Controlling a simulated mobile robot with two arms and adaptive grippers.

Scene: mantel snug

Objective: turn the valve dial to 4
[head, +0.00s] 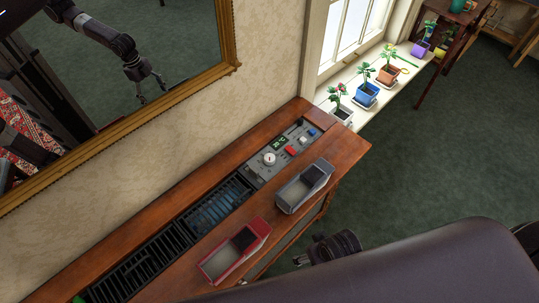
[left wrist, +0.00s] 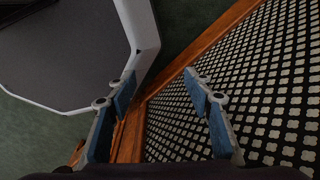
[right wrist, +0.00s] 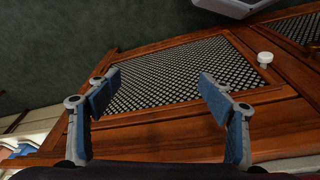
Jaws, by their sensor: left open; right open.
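A round white dial (head: 269,158) sits on the grey control panel (head: 258,178) on top of the wooden cabinet in the head view. Its markings and setting are too small to read. No gripper is at the dial. My left gripper (left wrist: 160,88) is open and empty in the left wrist view, in front of a lattice grille. My right gripper (right wrist: 160,84) is open and empty in the right wrist view, facing the cabinet's lattice front. A small white knob (right wrist: 265,58) is on that wooden front, right of the right gripper.
The panel also has a green display (head: 279,142), a red button (head: 290,150) and a blue one (head: 312,132). Potted plants line the sill; a gilt mirror (head: 228,32) hangs left.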

